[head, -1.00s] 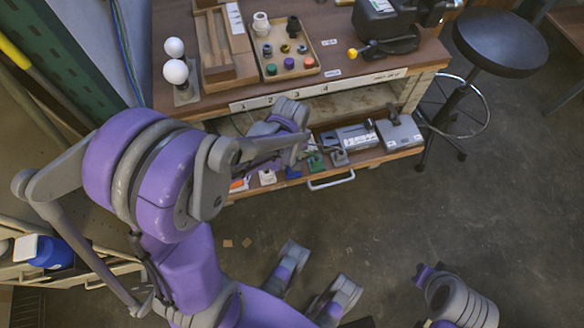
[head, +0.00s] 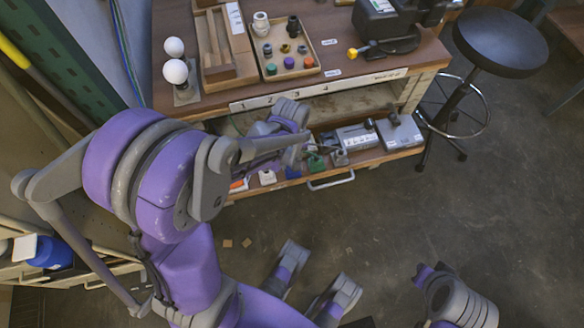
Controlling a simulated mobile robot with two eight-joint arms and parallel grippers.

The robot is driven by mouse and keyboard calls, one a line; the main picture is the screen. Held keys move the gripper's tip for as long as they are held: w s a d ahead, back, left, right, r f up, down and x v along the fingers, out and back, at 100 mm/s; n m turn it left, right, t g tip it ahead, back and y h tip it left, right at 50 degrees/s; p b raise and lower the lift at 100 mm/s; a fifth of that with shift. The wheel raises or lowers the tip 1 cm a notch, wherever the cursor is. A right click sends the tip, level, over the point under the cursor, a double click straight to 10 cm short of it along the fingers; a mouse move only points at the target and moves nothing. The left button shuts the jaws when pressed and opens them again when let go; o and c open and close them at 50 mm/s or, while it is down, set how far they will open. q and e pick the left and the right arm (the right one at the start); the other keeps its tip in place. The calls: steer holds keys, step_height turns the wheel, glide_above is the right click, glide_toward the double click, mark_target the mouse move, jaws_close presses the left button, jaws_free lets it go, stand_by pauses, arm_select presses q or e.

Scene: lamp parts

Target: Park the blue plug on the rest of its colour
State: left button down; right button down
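A small blue piece (head: 292,173) shows in the open drawer under the bench, in a row of coloured pieces. It is too small to tell whether it is the blue plug, its rest, or both.
The drawer (head: 332,181) also holds an orange piece, a white piece (head: 267,177), a green piece (head: 315,162) and grey boxes (head: 399,132). A wooden tray (head: 288,48) of small parts and two white bulbs stand on the bench. A black stool (head: 500,42) stands right; the floor is open.

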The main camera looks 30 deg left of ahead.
stand_by(0.4)
arm_select(q)
steer(key=shift+c, duration=2.1)
jaws_free()
step_height(320, 180, up, 11)
steer(key=p, duration=0.3)
steer(key=shift+f, duration=0.1)
